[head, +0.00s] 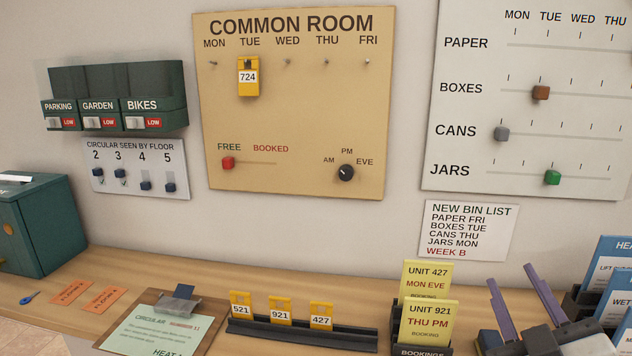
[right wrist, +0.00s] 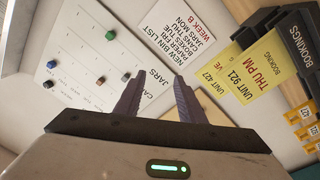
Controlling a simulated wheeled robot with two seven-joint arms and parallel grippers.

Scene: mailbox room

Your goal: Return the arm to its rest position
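My right gripper (head: 510,274) is at the lower right of the head view, above the counter. Its two purple fingers point up and stand apart with nothing between them. In the right wrist view the same gripper (right wrist: 155,84) shows its fingers spread and empty, with the wall boards beyond. The rest of the right arm is mostly cut off by the frame. My left gripper and arm are not in view.
The yellow booking cards (head: 428,318) stand close left of my right gripper, and blue cards (head: 617,262) stand to its right. A black rack (head: 300,334) with yellow tags and a clipboard (head: 160,325) lie further left. The wooden counter (head: 225,275) is bare toward the wall.

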